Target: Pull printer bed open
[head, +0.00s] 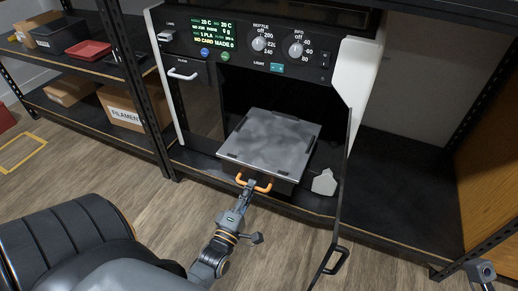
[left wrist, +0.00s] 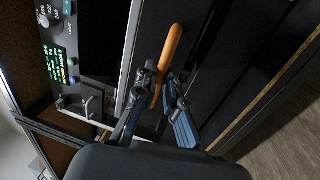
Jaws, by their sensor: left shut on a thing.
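The printer (head: 260,50) stands on the rack with its glass door open to the right. Its grey bed (head: 270,141) sits at the front of the chamber, with its near part out past the opening. An orange handle (head: 254,183) is on the bed's front edge. My left gripper (head: 252,187) is shut on the orange handle. In the left wrist view the orange handle (left wrist: 168,62) runs between the two fingers (left wrist: 160,88). A small part of my right arm shows at the lower right edge of the head view; its fingers cannot be made out.
The open door's black handle (head: 335,260) hangs at the lower right. A light grey scraper-like piece (head: 324,183) lies right of the bed. A filament box (head: 122,112) and a red tray (head: 88,49) are on the left rack. The wooden floor in front is clear.

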